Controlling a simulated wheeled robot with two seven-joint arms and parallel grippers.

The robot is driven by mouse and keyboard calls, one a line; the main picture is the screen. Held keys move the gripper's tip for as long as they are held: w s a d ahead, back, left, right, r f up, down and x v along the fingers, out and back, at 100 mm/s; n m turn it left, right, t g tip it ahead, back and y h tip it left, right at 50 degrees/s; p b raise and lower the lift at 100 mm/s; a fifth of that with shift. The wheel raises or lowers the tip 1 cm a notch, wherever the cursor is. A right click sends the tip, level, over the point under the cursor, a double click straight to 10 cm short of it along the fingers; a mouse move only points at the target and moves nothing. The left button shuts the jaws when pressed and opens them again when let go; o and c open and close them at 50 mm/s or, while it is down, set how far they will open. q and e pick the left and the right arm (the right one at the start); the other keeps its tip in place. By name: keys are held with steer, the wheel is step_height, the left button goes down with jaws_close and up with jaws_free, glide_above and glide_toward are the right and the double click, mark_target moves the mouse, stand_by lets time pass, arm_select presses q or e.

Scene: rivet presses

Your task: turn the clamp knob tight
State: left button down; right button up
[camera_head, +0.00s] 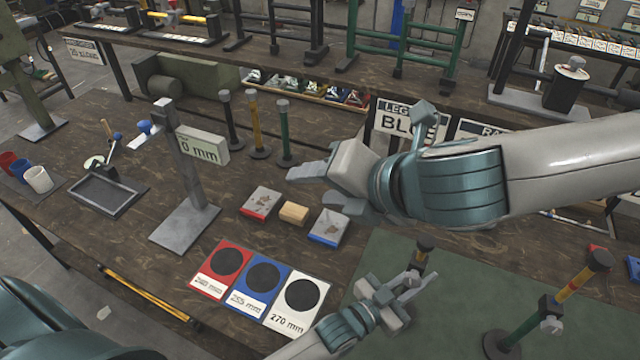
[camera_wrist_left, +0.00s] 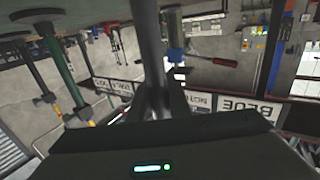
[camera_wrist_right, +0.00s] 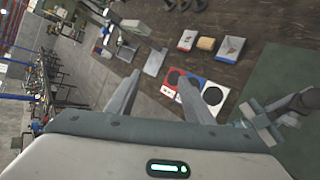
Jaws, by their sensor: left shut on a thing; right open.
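My left gripper (camera_head: 398,284), low in the head view, is shut on a dark post (camera_head: 425,247) over the green mat. The dark shaft also shows in the left wrist view (camera_wrist_left: 148,45); its lower part is hidden. To its right stands a tilted leg (camera_head: 577,284), with a green lower tube, yellow upper tube and black cap. A dark clamp at its middle carries a small pale knob (camera_head: 551,326). My left gripper is apart from that knob. My right gripper (camera_head: 312,186) is open and empty, above the bench left of the legend signs.
The green mat (camera_head: 380,250) covers the bench's right. Red, blue and white plates (camera_head: 263,277) lie left of it. A gauge reading "0 mm" (camera_head: 202,146) stands further left, with several posts (camera_head: 256,125) behind. Small boxes (camera_head: 261,203) lie under my right gripper.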

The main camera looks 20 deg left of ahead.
steer(key=shift+a, duration=0.1)
stand_by(0.4)
steer(key=w+a+f+n+t+y, duration=0.1)
steer(key=w+a+f+t+y, duration=0.1)
steer(key=w+t+y, duration=0.35)
steer(key=d+f+m+t+h, duration=0.3)
steer(key=d+f+t+h, duration=0.35)
steer(key=f, duration=0.55)
steer(key=s+d+f+h, duration=0.2)
steer(key=s+d+h, duration=0.1)
steer(key=s+d, duration=0.1)
steer(key=s+d+f+t+h, duration=0.1)
steer(key=s+d+f+h, duration=0.2)
steer(key=s, duration=0.3)
steer(key=s+d+f+h, duration=0.3)
steer(key=s+d, duration=0.2)
steer(key=shift+s+d+f+t, duration=0.2)
steer(key=shift+d+f+t, duration=0.05)
steer(key=shift+d+t, duration=0.15)
